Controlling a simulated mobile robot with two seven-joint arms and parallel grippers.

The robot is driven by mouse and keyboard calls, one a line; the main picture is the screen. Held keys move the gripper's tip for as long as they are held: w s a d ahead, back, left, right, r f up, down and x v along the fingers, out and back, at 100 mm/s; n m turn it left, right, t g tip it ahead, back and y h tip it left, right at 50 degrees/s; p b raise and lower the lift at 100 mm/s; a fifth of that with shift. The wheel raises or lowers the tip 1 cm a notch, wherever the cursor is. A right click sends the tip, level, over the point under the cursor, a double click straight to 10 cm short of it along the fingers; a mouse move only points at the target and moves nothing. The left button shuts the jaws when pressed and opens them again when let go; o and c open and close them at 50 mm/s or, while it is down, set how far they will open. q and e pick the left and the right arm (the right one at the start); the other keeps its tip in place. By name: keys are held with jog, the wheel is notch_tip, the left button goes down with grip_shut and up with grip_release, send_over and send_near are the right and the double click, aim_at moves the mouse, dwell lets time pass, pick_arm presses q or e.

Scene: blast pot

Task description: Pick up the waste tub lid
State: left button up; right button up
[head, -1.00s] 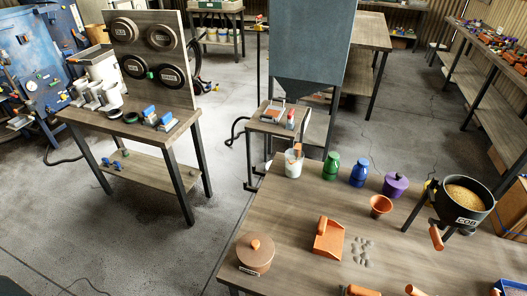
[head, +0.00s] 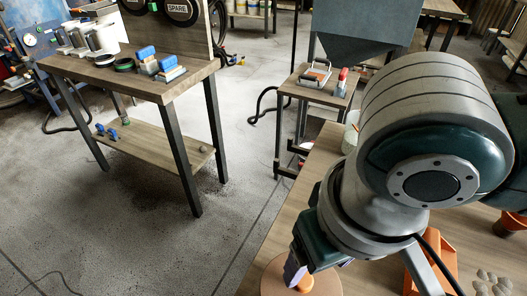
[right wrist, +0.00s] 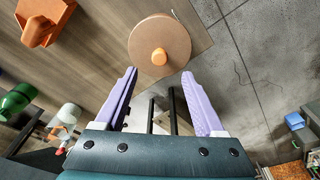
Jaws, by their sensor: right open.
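The waste tub lid (head: 272,277) is a round brown-orange disc with an orange knob (head: 304,284), at the near left corner of the wooden table. My arm partly hides it in the head view. In the right wrist view the lid (right wrist: 160,30) lies ahead of the fingers, its knob (right wrist: 159,56) roughly centred between them. My right gripper (right wrist: 160,76) is open and empty, with pale purple fingers spread either side of the knob's line. In the head view one finger of the right gripper (head: 294,266) shows beside the knob. My left gripper is not in view.
An orange scoop (right wrist: 40,32) lies on the table (right wrist: 95,45) beside the lid. Grey pebbles (head: 492,284) lie at the right. Bare floor (head: 200,250) lies left of the table.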

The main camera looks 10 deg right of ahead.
aim_at(304, 280)
jog(key=f, duration=0.2)
jog(key=f+b, duration=0.1)
jog(key=f, duration=0.1)
jog(key=shift+w+f, duration=0.2)
jog(key=shift+f, duration=0.1)
jog(key=f, duration=0.1)
jog(key=w+f+b, duration=0.1)
jog(key=f, duration=0.3)
jog(key=shift+w+a+b, duration=0.2)
jog(key=shift+w+b, duration=0.05)
jog(key=shift+b, duration=0.15)
grip_shut()
